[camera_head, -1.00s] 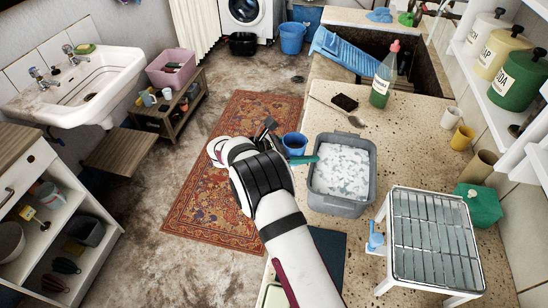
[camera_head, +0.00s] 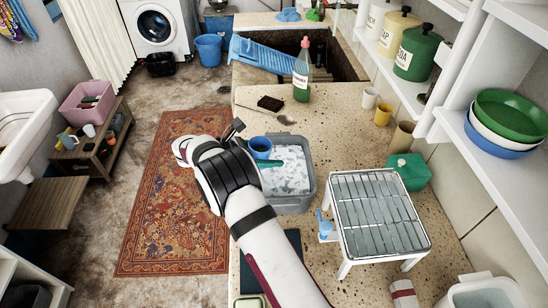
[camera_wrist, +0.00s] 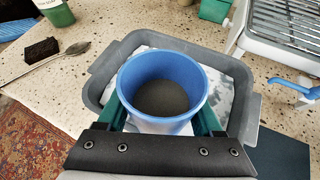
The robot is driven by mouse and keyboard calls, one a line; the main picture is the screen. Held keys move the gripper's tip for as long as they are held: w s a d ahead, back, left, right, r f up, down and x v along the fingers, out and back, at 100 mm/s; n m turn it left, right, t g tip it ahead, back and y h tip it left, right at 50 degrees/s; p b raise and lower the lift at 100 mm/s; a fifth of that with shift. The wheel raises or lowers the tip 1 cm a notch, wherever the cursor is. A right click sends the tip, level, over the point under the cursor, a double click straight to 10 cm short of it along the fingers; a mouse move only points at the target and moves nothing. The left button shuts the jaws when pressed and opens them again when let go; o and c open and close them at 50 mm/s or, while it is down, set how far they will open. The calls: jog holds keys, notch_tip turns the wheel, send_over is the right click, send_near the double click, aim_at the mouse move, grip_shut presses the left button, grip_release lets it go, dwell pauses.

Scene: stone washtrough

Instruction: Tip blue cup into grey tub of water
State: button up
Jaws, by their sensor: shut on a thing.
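The blue cup (camera_head: 261,144) is between the green fingers of my gripper (camera_wrist: 161,114), which is shut on it. In the wrist view the cup (camera_wrist: 190,75) has its mouth toward the camera. A dark grey surface fills its lower inside; I cannot tell whether this is contents or the bottom. The cup looks close to upright. The grey tub (camera_head: 306,192) stands on the stone counter, holding water with pale patches on it. The cup is over the left part of the tub, and the tub's rim (camera_wrist: 100,75) shows around it. My wrist hides the tub's near left side.
A white rack with a slatted metal top (camera_head: 378,215) stands right of the tub, with a light-blue item (camera_head: 325,225) at its left. Behind the tub are a spoon (camera_head: 285,119), a dark block (camera_head: 270,103) and a green bottle (camera_head: 301,85). The counter's middle right is fairly clear.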

jog(key=shift+y, duration=0.3)
jog(key=shift+a+f+g+y, duration=0.2)
jog(key=shift+g+y, duration=0.1)
jog(key=shift+y, duration=0.5)
jog(key=shift+m+y, duration=0.3)
jog(key=shift+y, duration=0.2)
jog(key=shift+a+f+y, duration=0.1)
jog(key=shift+y, duration=0.4)
jog(key=shift+s+a+f+g+y, duration=0.15)
jog(key=shift+g+y, duration=0.25)
jog(key=shift+y, duration=0.6)
